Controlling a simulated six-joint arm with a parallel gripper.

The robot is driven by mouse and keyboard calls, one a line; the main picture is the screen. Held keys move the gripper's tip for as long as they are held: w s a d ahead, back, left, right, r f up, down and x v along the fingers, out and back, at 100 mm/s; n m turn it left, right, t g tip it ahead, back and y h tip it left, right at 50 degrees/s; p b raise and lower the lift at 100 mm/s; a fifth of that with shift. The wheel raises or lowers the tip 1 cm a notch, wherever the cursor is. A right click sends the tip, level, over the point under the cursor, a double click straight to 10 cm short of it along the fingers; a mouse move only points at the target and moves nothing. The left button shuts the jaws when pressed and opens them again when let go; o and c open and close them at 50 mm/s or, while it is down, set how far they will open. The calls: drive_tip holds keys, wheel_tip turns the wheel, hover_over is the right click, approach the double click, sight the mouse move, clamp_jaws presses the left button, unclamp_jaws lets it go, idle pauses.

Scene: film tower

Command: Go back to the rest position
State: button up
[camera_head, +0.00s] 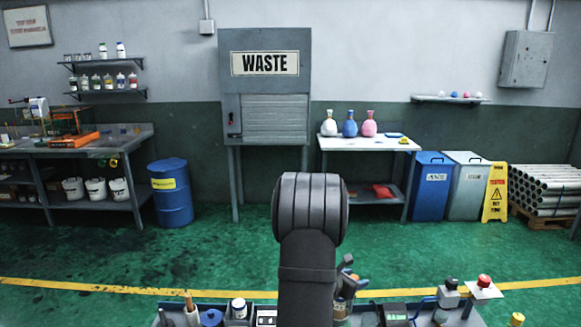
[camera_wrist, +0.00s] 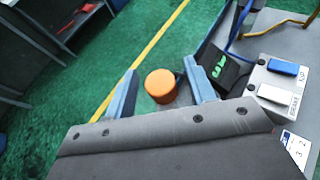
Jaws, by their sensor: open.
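My gripper (camera_wrist: 163,88) shows in the wrist view as two blue-grey fingers standing apart. It is open. An orange round-topped object (camera_wrist: 161,84) appears between the fingers, with a gap on each side; I cannot tell its distance below them. It stands at the edge of a grey bench (camera_wrist: 286,43). In the head view my own dark arm fills the lower middle and hides part of the bench (camera_head: 470,317). The gripper's fingers cannot be made out clearly there.
Beside the fingers lies a black device with a green display (camera_wrist: 219,66). Beyond is open green floor (camera_head: 110,255), then a WASTE cabinet (camera_head: 265,85).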

drive_tip(key=shift+s+a+r+n+t, duration=0.1)
drive_tip(key=shift+s+a+n+t, duration=0.1)
drive_tip(key=shift+n+t, duration=0.1)
drive_tip(key=shift+v, duration=0.85)
